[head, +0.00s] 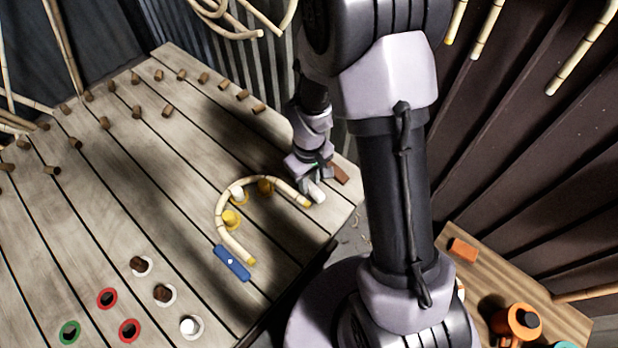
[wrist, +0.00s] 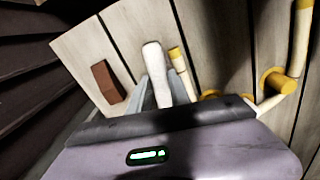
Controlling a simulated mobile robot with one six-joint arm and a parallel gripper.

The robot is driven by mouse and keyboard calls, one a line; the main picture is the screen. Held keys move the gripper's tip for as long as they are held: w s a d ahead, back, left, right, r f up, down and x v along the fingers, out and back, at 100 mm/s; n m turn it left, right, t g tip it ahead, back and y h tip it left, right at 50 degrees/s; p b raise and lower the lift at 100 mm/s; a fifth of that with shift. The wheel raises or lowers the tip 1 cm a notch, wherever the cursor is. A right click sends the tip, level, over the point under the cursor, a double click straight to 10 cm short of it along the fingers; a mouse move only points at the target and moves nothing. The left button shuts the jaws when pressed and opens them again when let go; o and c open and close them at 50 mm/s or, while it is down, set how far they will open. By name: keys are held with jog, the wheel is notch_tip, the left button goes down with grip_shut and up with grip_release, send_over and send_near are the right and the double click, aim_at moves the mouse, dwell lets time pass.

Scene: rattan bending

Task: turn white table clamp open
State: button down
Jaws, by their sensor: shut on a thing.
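The white table clamp (head: 318,192) stands near the right edge of the slatted table, beside one yellow-tipped end of a bent rattan pole (head: 220,213). In the wrist view the clamp's white bar (wrist: 153,62) points away from my gripper. My gripper (head: 312,184) is shut on the white clamp, with a finger on each side of it; the wrist view shows the fingers (wrist: 162,92) too. The pole curves in a U around yellow pegs (head: 231,218). A blue clamp (head: 232,262) lies by its other end. My fingers hide part of the white clamp's base.
A reddish-brown block (head: 339,174) lies close to my gripper, also in the wrist view (wrist: 108,82). Several short brown pegs (head: 167,111) stand at the back of the table. Coloured rings (head: 130,330) are at the front left. A side bench (head: 460,240) stands right.

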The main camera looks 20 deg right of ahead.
jog(key=shift+n, duration=0.9)
jog(key=c, duration=1.2)
grip_release()
notch_tip(320, 180, up, 18)
jog(key=p, duration=0.7)
jog(key=shift+f, duration=0.25)
